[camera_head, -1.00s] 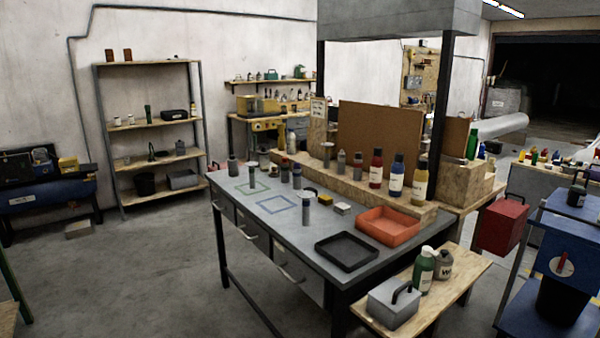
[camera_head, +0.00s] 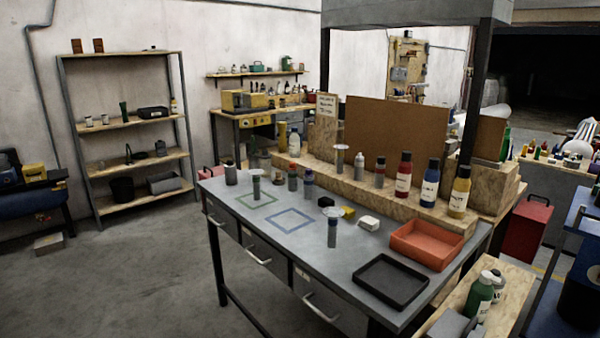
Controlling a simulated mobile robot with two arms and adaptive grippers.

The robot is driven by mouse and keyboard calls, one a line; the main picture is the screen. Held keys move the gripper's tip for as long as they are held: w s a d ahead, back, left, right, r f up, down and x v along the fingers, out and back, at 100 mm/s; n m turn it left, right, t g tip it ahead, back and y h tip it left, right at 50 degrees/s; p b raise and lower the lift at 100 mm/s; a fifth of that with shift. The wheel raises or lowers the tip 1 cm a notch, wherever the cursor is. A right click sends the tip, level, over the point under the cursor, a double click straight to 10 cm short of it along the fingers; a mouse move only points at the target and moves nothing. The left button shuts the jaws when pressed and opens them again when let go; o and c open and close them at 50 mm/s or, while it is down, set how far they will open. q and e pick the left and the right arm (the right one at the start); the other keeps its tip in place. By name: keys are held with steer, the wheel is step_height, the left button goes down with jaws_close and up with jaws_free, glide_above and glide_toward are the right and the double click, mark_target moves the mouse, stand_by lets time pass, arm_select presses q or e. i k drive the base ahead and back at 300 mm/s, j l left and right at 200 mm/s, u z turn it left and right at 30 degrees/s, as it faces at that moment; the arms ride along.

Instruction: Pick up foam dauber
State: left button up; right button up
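Another cylinder (camera_head: 256,186) stands at the green outline. A third cylinder (camera_head: 340,161) is on the raised wooden ledge (camera_head: 400,202). A small black block (camera_head: 326,202), a yellow block (camera_head: 347,212) and a white block (camera_head: 369,223) lie on the bench near the first cylinder. Neither of my grippers is in view.
An orange tray (camera_head: 427,244) and a black tray (camera_head: 390,282) occupy the bench's right end. Bottles line the ledge before a brown board (camera_head: 395,140). A low wooden bench (camera_head: 510,285) stands at front right.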

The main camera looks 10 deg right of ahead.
mark_target(279, 178)
steer(key=i+j, duration=0.3)
steer(key=i+j+z, duration=0.15)
steer(key=i+j, duration=0.2)
steer(key=j, duration=0.15)
steer(key=i+j, duration=0.3)
steer(key=i+j+z, duration=0.15)
steer(key=j, duration=0.4)
steer(key=i, duration=0.1)
